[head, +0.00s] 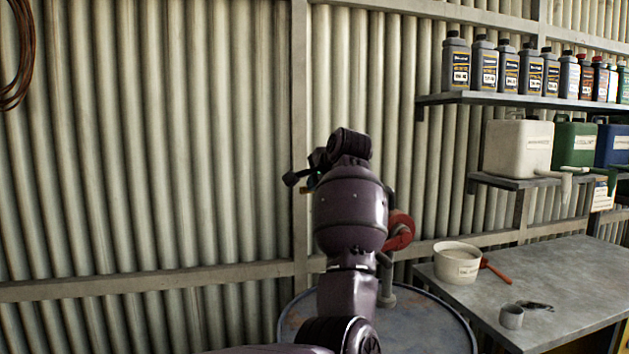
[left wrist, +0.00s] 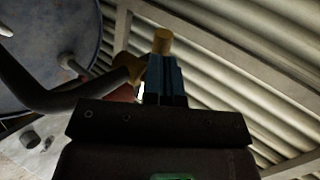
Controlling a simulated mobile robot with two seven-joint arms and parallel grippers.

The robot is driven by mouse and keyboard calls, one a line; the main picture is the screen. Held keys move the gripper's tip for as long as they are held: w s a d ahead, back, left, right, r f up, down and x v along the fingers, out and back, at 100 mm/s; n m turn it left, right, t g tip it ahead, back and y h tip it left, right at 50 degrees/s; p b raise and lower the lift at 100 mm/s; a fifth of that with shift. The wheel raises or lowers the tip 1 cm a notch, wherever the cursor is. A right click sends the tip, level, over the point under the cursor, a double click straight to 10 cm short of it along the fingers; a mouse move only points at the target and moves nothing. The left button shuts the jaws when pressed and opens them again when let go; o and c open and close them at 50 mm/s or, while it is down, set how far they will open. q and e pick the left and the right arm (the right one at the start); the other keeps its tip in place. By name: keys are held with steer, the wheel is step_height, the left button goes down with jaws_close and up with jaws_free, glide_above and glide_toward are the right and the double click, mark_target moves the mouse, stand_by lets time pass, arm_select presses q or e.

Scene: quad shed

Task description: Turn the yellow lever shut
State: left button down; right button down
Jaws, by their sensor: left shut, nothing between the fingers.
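My left gripper (left wrist: 165,68) shows in the left wrist view with its blue fingers closed together and nothing between them. A yellowish-tan stub (left wrist: 162,41), perhaps the end of the yellow lever, shows just beyond the fingertips. I cannot tell whether they touch. A brass-coloured fitting (left wrist: 131,72) lies left of the fingers, by a dark curved tube (left wrist: 50,99). In the head view my left arm covers most of this area. A red part (head: 401,231) shows at its right, above the drum (head: 440,325). My right gripper is not in view.
Shelves above hold bottles (head: 456,62) and a white canister (head: 517,147). The corrugated wall (head: 150,150) is close behind the drum.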

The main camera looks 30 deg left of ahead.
arm_select(q)
steer(key=shift+w+a+f, duration=0.15)
steer(key=shift+a+f, duration=0.05)
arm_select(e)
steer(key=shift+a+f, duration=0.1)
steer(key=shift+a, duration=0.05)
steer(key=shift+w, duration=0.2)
arm_select(q)
steer(key=shift+w+a+f+m+t+h+b, duration=0.1)
steer(key=shift+a+f+m+t+h+b, duration=0.15)
steer(key=shift+a+m+t+b, duration=0.35)
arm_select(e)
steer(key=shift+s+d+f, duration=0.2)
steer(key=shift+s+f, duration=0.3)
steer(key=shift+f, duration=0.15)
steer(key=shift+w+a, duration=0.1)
arm_select(q)
steer(key=shift+d+f, duration=0.1)
steer(key=shift+d, duration=0.3)
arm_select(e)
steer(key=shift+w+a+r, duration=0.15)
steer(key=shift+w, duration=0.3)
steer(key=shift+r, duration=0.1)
